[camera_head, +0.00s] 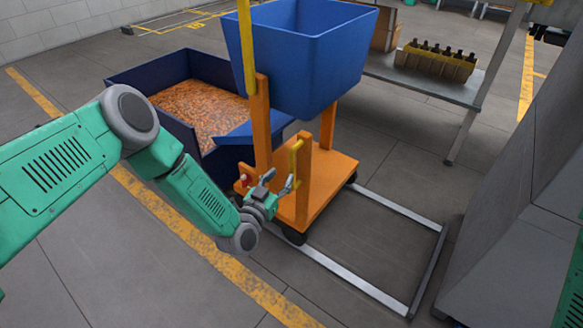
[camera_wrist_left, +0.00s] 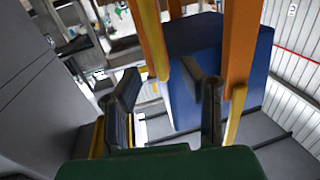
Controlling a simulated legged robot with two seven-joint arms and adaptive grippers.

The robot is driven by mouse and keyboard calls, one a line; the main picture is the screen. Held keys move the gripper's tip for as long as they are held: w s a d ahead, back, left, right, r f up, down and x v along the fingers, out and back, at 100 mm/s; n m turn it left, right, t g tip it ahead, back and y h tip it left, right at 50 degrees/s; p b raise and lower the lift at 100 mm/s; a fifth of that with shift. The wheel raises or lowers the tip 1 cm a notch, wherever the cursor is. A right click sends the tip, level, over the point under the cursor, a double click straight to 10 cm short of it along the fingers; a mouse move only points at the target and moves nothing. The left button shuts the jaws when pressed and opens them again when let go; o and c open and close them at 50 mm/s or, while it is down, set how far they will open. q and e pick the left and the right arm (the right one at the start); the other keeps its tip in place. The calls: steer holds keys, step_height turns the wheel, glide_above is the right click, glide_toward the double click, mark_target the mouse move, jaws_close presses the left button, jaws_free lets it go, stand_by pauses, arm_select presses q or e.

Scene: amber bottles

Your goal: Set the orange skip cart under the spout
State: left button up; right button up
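The orange skip cart (camera_head: 325,185) stands on the floor in the middle of the head view, with a blue skip (camera_head: 300,60) on its orange posts. A short yellow handle (camera_head: 295,160) is on its near side. My left gripper (camera_head: 278,183) is beside this handle, its fingers apart. In the left wrist view the gripper (camera_wrist_left: 167,100) is open, with orange posts and yellow bars beyond it; I see nothing held. Whether a finger touches the handle I cannot tell. I cannot make out a spout. My right gripper is out of view.
A metal floor frame (camera_head: 408,212) extends right of the cart, its inside clear. A blue bin (camera_head: 135,75) of orange-brown pieces stands behind left. A grey cabinet (camera_head: 510,235) stands at right. A bench (camera_head: 425,88) behind holds a crate of bottles (camera_head: 437,62).

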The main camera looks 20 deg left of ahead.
mark_target(291, 164)
arm_select(q)
steer(key=w, duration=0.2)
steer(key=w+d+b, duration=0.1)
steer(key=w, duration=0.1)
steer(key=w+b, duration=0.1)
steer(key=w, duration=0.1)
steer(key=shift+d, duration=0.3)
steer(key=shift+w, duration=0.3)
steer(key=shift+w+a, duration=0.15)
steer(key=shift+w, duration=0.1)
jaws_close()
